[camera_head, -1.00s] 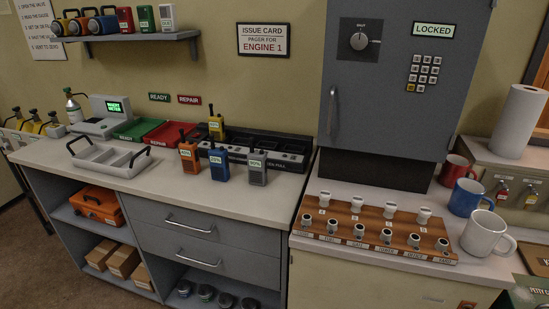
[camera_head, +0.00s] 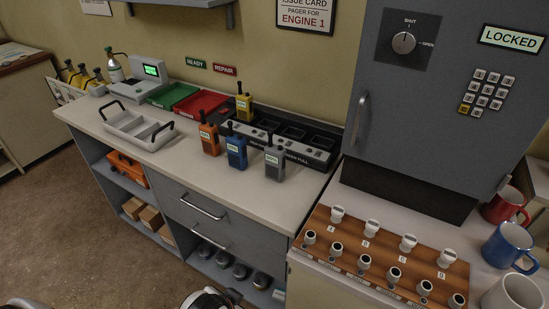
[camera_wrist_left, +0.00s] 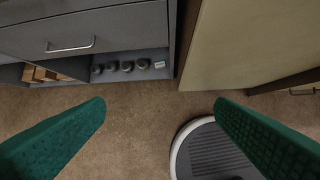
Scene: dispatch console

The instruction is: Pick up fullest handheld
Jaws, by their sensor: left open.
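Several handhelds with short antennas and small percentage labels stand on the counter in the head view. The orange handheld (camera_head: 209,140), blue handheld (camera_head: 236,152) and grey handheld (camera_head: 274,163) stand in front of the charger. The yellow handheld (camera_head: 243,107) stands upright at the charger's left end. The label figures are too small to read surely. My left gripper (camera_wrist_left: 160,108) shows in the left wrist view as two green fingers, wide apart and empty, over the floor and away from the handhelds. My right gripper is not in view.
The dark charger (camera_head: 290,143) has several empty slots. A white tray (camera_head: 130,137) and green and red trays lie to the left. A locked grey cabinet (camera_head: 455,110) rises at right, above a wooden key board (camera_head: 330,236) and mugs. The counter's front strip is clear.

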